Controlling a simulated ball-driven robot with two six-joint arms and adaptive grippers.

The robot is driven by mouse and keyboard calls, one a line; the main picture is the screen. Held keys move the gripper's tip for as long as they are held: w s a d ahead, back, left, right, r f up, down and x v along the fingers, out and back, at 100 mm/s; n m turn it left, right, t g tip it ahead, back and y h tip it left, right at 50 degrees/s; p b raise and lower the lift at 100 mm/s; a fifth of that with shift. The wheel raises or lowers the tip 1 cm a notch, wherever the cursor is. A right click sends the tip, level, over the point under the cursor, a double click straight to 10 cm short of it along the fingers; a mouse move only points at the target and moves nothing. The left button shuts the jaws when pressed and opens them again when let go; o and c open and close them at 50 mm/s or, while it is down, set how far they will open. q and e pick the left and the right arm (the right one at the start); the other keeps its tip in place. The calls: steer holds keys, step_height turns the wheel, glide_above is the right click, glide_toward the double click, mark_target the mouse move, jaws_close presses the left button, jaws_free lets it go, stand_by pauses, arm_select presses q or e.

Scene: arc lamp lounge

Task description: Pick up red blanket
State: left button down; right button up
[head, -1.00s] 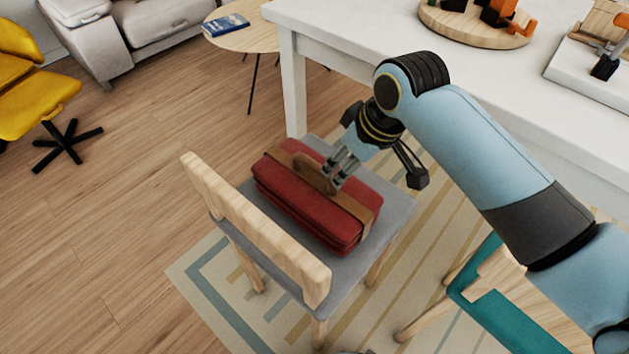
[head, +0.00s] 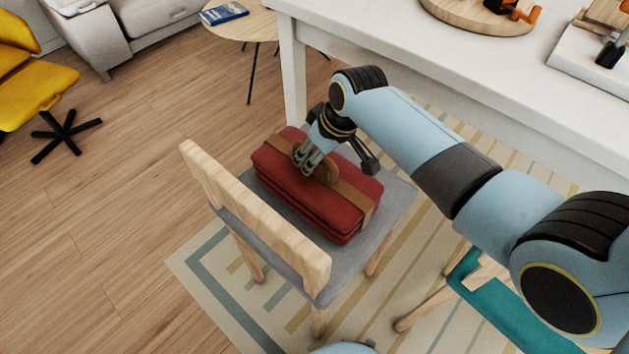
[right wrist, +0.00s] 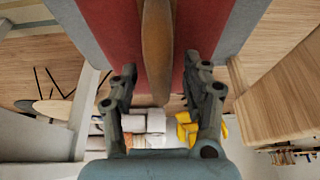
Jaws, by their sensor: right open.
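The red blanket (head: 338,214) lies folded on the grey seat of a wooden chair (head: 276,234). A brown strap with a raised handle (head: 331,174) runs along its top. My right gripper (head: 308,161) is at the handle, just above the blanket. In the right wrist view my right gripper (right wrist: 163,72) is open, with one finger on each side of the brown handle (right wrist: 157,45). The red blanket (right wrist: 205,30) shows behind it, with gaps between handle and fingers. My left gripper is not in view.
A white table (head: 420,62) stands behind the chair at the right. A teal-seated chair (head: 500,300) is at the lower right. A round side table (head: 238,28) with a blue book (head: 224,13) is behind.

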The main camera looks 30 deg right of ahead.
jaws_close()
stand_by(0.3)
steer(key=shift+w, duration=0.1)
stand_by(0.4)
